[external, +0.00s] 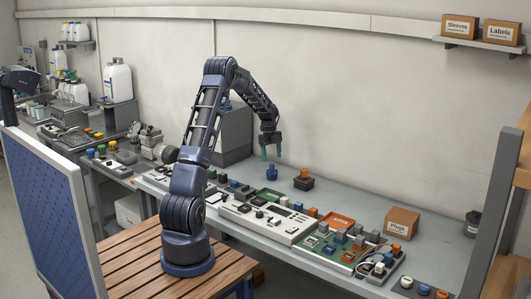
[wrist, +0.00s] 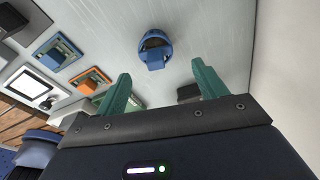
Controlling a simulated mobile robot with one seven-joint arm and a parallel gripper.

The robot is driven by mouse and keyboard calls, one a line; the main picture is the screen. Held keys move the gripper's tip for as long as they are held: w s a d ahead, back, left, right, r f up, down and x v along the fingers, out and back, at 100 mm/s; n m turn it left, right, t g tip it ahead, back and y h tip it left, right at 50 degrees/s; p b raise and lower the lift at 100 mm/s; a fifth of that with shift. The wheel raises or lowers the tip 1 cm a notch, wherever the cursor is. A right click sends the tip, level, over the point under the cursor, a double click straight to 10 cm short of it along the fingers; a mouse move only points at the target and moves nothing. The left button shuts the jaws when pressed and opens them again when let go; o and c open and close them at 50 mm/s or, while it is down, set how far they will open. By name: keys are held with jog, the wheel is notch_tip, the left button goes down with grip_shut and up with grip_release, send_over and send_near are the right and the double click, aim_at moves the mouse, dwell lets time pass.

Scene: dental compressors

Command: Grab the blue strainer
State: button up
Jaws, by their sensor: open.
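A small blue part (external: 271,172), which looks like the blue strainer, stands on the grey bench near the wall. In the wrist view it is a round blue piece with a dark brownish middle and a short tab (wrist: 155,47). My gripper (external: 272,153) hangs above the bench with its green fingers pointing down, just above the blue part. In the wrist view my gripper (wrist: 162,80) has its fingers wide apart with nothing between them. The blue part lies ahead of the fingertips, between their lines, and is not touched.
An orange-topped black part (external: 304,179) stands just right of the blue one. A white control panel (external: 268,219), circuit boards and several small blocks crowd the bench front. A box marked Plugs (external: 401,223) stands at the right. The bench behind the blue part is clear to the wall.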

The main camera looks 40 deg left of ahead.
aim_at(272, 170)
jog(key=f, duration=0.3)
jog(key=shift+s+d+f, duration=0.1)
jog(key=shift+d+f, duration=0.15)
jog(key=shift+d, duration=0.05)
jog(key=shift+s+d+f, duration=0.1)
jog(key=shift+s+f, duration=0.05)
jog(key=shift+f, duration=0.75)
jog(key=shift+s+d+f, duration=0.15)
jog(key=shift+f, duration=0.75)
jog(key=shift+s+d+f, duration=0.1)
jog(key=shift+s+f, duration=0.05)
jog(key=shift+f, duration=0.75)
jog(key=c, duration=0.9)
